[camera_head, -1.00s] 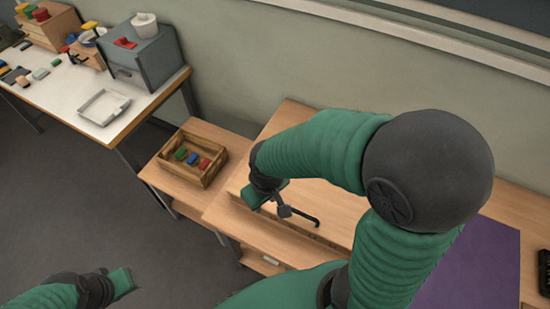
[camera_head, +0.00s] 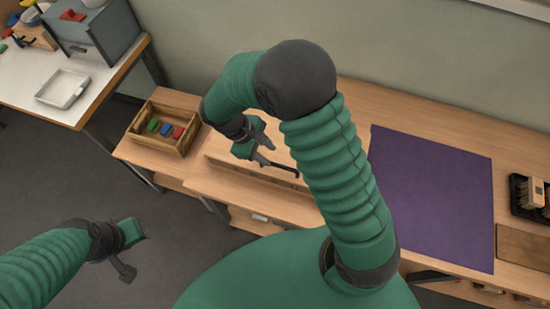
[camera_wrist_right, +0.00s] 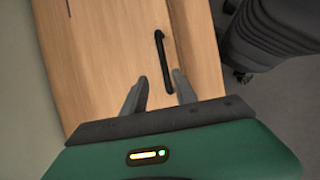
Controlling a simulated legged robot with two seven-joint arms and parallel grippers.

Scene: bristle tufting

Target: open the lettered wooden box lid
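The wooden box (camera_head: 222,149) is a pale wood block with a flat lid, on the low bench left of the purple mat. A black bar handle (camera_head: 281,166) lies along it; it also shows in the right wrist view (camera_wrist_right: 160,52). I cannot make out any letters. The lid looks shut. My right gripper (camera_wrist_right: 161,82) is open and empty, and the handle's near end appears between its fingers in the right wrist view; I see no contact. In the head view, my right gripper (camera_head: 268,150) is over the box. My left gripper (camera_head: 132,252) is over the floor, away from the box.
A wooden crate (camera_head: 137,124) with coloured blocks stands left of the box. A purple mat (camera_head: 440,200) lies on the bench to the right, with a black brush tray (camera_head: 518,196) beyond it. A white table (camera_head: 25,95) stands at the far left.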

